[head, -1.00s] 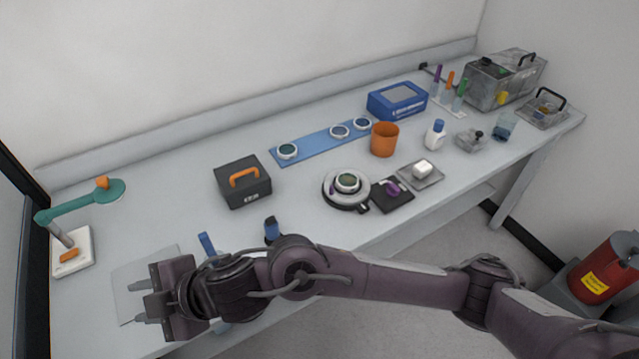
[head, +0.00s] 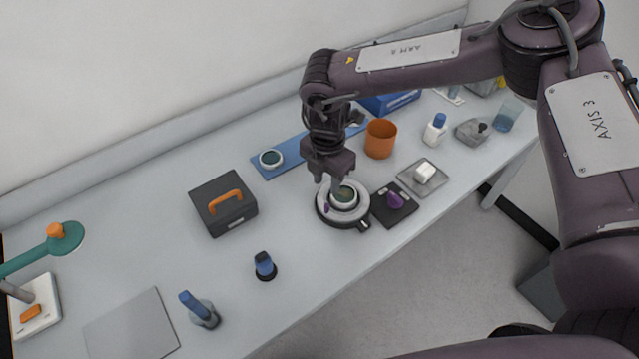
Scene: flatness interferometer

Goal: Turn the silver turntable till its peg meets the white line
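The silver turntable (head: 322,196) is a round disc on a dark base near the table's front edge, right of centre. A round ringed glass (head: 344,196) sits on its middle. A small purple peg (head: 326,209) stands on its left front part. A dark tab with a pale mark (head: 363,225) juts from the base at the front right; I cannot tell for sure that this mark is the white line. Peg and mark are apart. My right gripper (head: 328,182) points down just above the turntable's back left part, fingers apart; contact is unclear. My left gripper is out of view.
A black pad with a purple item (head: 395,201) lies close right of the turntable, then a tray with a white block (head: 425,173). An orange cup (head: 380,138) stands behind. A black toolbox (head: 223,205) is left. Bare table lies between toolbox and turntable.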

